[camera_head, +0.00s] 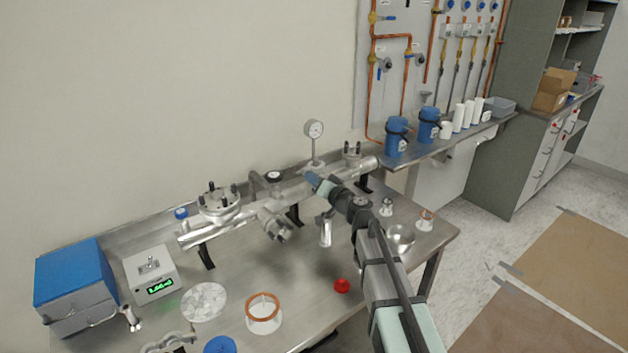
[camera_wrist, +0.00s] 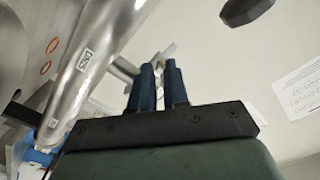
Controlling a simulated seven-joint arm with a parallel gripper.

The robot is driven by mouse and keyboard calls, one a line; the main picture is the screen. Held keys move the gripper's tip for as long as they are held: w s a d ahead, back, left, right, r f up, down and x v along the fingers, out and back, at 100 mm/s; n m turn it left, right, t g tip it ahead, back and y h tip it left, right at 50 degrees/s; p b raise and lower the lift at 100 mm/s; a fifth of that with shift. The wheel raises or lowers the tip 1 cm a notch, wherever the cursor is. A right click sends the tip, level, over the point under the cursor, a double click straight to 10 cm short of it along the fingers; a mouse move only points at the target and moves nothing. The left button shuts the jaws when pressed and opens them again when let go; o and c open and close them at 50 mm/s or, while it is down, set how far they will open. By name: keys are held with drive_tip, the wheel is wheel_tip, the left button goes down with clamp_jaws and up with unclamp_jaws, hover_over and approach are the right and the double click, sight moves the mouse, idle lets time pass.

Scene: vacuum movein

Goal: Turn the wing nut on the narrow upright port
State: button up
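A steel manifold tube (camera_head: 252,206) runs along the back of the bench, and it also shows at the left of the wrist view (camera_wrist: 86,62). A narrow upright port (camera_head: 314,152) rises from it and carries a round dial gauge (camera_head: 313,129). My gripper (camera_head: 314,179) is at the port's foot. In the wrist view my gripper's two blue fingers (camera_wrist: 157,68) point up, close together with a narrow gap. Small metal parts, probably the clamp with its wing nut (camera_wrist: 168,51), show at the fingertips. The fingertips partly hide them, and I cannot tell whether the fingers touch the nut.
A wider flanged port (camera_head: 218,204) and a small studded port (camera_head: 352,153) stand on the tube. A blue-topped box (camera_head: 74,274), a meter (camera_head: 151,275), a copper ring (camera_head: 263,308) and a red knob (camera_head: 342,286) are on the bench (camera_head: 235,283).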

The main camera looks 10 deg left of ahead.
drive_tip(key=shift+o, duration=0.3)
drive_tip(key=shift+s, duration=0.1)
drive_tip(key=v, duration=1.3)
drive_tip(key=shift+s+d, duration=0.2)
drive_tip(key=shift+d, duration=0.05)
drive_tip(key=shift+o, duration=0.2)
